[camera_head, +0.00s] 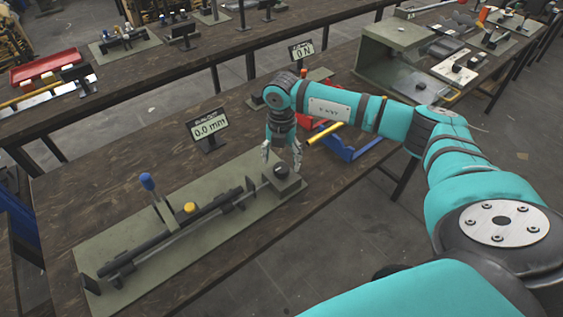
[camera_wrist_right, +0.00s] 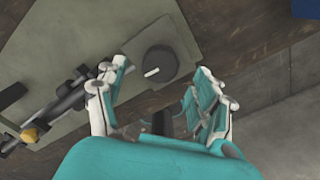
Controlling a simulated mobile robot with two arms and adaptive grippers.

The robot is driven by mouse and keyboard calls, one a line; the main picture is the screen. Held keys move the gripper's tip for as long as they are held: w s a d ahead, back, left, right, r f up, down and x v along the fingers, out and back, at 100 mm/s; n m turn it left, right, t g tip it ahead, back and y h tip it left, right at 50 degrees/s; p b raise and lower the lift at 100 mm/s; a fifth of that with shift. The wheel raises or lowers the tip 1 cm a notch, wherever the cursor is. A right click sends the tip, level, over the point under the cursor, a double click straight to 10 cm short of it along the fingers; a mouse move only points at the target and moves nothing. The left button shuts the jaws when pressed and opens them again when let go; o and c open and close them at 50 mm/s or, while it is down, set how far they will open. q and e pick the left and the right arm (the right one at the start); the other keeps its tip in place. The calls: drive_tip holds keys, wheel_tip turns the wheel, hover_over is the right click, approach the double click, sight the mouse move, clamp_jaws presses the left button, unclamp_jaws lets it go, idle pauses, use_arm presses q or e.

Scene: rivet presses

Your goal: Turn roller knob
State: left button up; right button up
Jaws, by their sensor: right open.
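The roller knob (camera_head: 281,171) is a dark round knob on a grey-green block at the right end of a long fixture on the table. In the right wrist view the knob (camera_wrist_right: 157,65) shows a white pointer line towards its lower left. My right gripper (camera_head: 282,160) points down over the knob with its fingers apart. In the wrist view the open fingers of my right gripper (camera_wrist_right: 160,85) lie on either side and a little below the knob, and nothing is between them. My left gripper does not show.
The fixture's base plate (camera_head: 130,215) carries a long dark bar, a blue-topped lever (camera_head: 147,182) and a yellow button (camera_head: 190,208). A display (camera_head: 208,129) reading 0.0 mm stands behind. A blue bracket (camera_head: 350,148) lies right of the gripper. The table's front edge is close to the knob.

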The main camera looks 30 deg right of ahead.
sight(282, 167)
drive_tip(key=shift+f, duration=1.75)
drive_tip(key=c, duration=1.2)
drive_tip(key=shift+f+n+b, duration=0.15)
drive_tip(key=shift+n+b, duration=0.9)
drive_tip(key=shift+n, duration=0.45)
drive_tip(key=n+b, duration=0.2)
drive_tip(key=n, duration=0.1)
drive_tip(key=shift+n+b, duration=0.35)
drive_tip(key=shift+n, duration=0.05)
drive_tip(key=n+b, duration=0.2)
drive_tip(key=n, duration=0.1)
drive_tip(key=shift+n+b, duration=0.95)
drive_tip(key=shift+n, duration=0.65)
